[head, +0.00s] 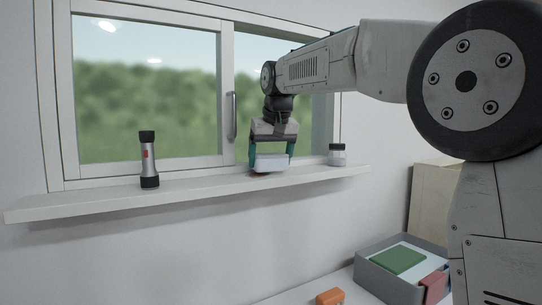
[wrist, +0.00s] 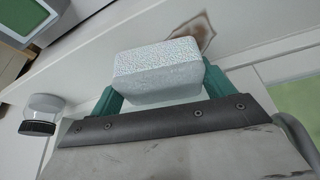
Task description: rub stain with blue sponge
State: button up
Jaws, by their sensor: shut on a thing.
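My gripper (head: 271,155) is over the white window sill (head: 200,187) in the head view, its teal fingers shut on a pale blue sponge (head: 272,164). The sponge sits low, at or just above the sill; I cannot tell whether it touches. In the wrist view the sponge (wrist: 158,72) is a pale, speckled block between the fingers. A brown stain (wrist: 199,30) shows on the sill just beyond the sponge's upper right edge; part of it may be hidden behind the sponge. The stain is mostly hidden in the head view.
A small jar (head: 338,156) stands on the sill to the right of my gripper. A silver and black flashlight (head: 148,162) stands at left. The window is behind. Below are a grey bin (head: 374,279) with a green block (head: 398,260) and a reddish block (head: 434,286), and an orange object (head: 330,297).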

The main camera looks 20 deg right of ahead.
aim_at(260, 155)
jog(key=shift+f, duration=0.55)
jog(key=shift+s+a+f, duration=0.1)
jog(key=shift+s+a, duration=0.15)
jog(key=shift+a, duration=1)
jog(key=shift+s+a+r, duration=0.1)
jog(key=shift+s+a, duration=0.15)
jog(key=shift+a, duration=0.95)
jog(key=shift+s+a+f, duration=0.1)
jog(key=shift+s+a, duration=0.15)
jog(key=shift+a, duration=1)
jog(key=shift+d, duration=0.1)
jog(key=shift+w+d, duration=0.2)
jog(key=shift+d, duration=0.8)
jog(key=shift+w+d, duration=0.2)
jog(key=shift+d, duration=0.75)
jog(key=shift+w+d, duration=0.2)
jog(key=shift+d, duration=0.65)
jog(key=shift+w+d, duration=0.15)
jog(key=shift+d, duration=0.7)
jog(key=shift+r, duration=3.05)
